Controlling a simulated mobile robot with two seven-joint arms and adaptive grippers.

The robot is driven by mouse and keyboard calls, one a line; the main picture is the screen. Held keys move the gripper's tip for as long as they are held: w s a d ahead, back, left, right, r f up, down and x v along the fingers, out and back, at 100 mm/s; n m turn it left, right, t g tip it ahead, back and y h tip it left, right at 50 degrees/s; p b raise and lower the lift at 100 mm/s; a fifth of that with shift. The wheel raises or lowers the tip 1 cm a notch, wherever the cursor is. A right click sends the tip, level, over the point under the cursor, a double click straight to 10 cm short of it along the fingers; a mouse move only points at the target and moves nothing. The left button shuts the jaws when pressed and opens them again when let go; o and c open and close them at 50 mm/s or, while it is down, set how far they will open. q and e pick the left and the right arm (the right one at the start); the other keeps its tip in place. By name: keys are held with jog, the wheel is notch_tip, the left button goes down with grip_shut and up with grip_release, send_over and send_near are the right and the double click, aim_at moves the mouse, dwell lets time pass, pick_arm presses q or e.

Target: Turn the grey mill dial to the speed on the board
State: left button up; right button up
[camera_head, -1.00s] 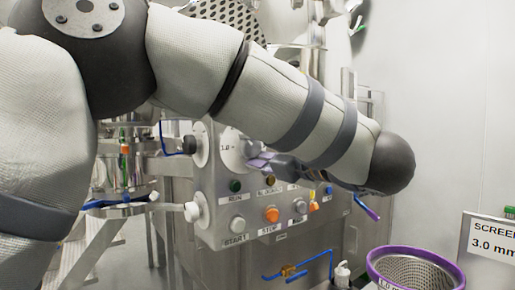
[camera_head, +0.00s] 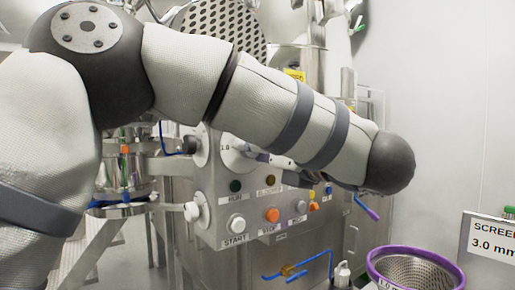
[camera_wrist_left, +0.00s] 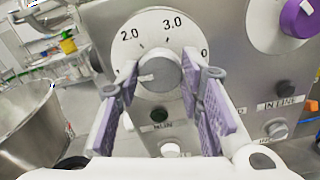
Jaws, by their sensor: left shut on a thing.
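The grey mill dial (camera_wrist_left: 160,73) is a round grey knob on a white scale plate (camera_wrist_left: 128,33). In the left wrist view, 2.0 and 3.0 show above it, and part of another number shows at its right. In the head view the dial's white plate (camera_head: 229,150) is partly covered by my gripper and forearm. My right gripper is not in view.
The panel has a START button (camera_head: 237,224), an orange STOP button (camera_head: 272,215) and other buttons below the dial. A purple knob (camera_wrist_left: 299,18) is at upper right in the wrist view. A SCREEN 3.0 mm sign (camera_head: 491,236) and purple-rimmed screen basket (camera_head: 376,259) stand at right.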

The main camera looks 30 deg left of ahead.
pick_arm(q)
jog(key=shift+r+n, duration=0.15)
jog(key=shift+n, duration=0.45)
jog(key=o, duration=1.2)
jog(key=v, duration=1.2)
